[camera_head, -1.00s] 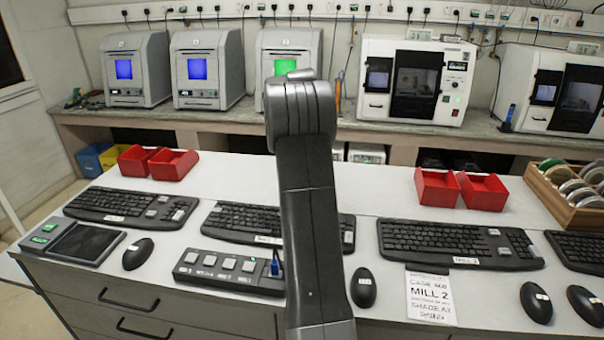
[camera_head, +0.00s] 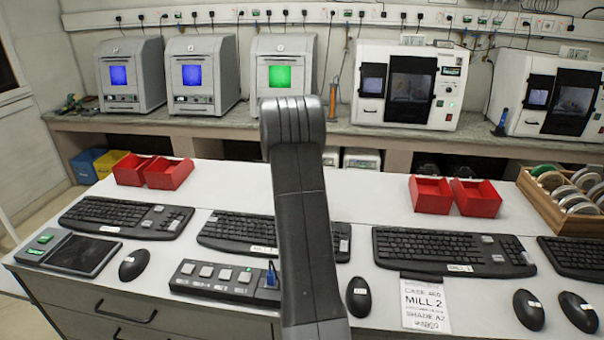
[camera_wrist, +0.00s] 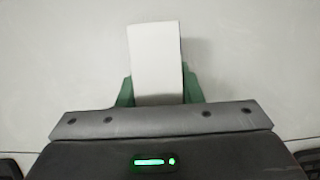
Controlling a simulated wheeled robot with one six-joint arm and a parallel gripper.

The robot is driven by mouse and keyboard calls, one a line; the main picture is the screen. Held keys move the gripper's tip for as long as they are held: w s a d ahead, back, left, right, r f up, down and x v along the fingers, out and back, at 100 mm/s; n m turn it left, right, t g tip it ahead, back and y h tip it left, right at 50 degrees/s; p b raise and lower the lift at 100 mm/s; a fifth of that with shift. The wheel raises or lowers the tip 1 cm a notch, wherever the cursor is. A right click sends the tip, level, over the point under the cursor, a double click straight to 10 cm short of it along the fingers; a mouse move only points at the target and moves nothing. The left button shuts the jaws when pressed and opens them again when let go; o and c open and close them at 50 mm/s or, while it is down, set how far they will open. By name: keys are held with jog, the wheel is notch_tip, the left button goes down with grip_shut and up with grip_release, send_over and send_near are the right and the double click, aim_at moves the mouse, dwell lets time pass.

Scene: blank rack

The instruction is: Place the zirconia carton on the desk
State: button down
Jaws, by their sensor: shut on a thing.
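The zirconia carton (camera_wrist: 156,62) is a plain white box in the wrist view. My gripper (camera_wrist: 158,92) is shut on it, with a green finger at each side. The white desk top (camera_wrist: 60,60) fills the view behind the carton. I cannot tell whether the carton touches it. In the head view the desk (camera_head: 375,200) stretches across the front, and my arm hides the gripper and carton.
Keyboards (camera_head: 445,250), mice (camera_head: 359,296), a button box (camera_head: 225,280) and a Mill 2 sheet (camera_head: 426,305) occupy the front. Red bins (camera_head: 430,195) and a wooden disc rack (camera_head: 540,200) stand farther back. White desk is bare between the left and right red bins.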

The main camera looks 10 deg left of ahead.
jog(key=shift+f, duration=0.1)
jog(key=c, duration=1)
grip_release()
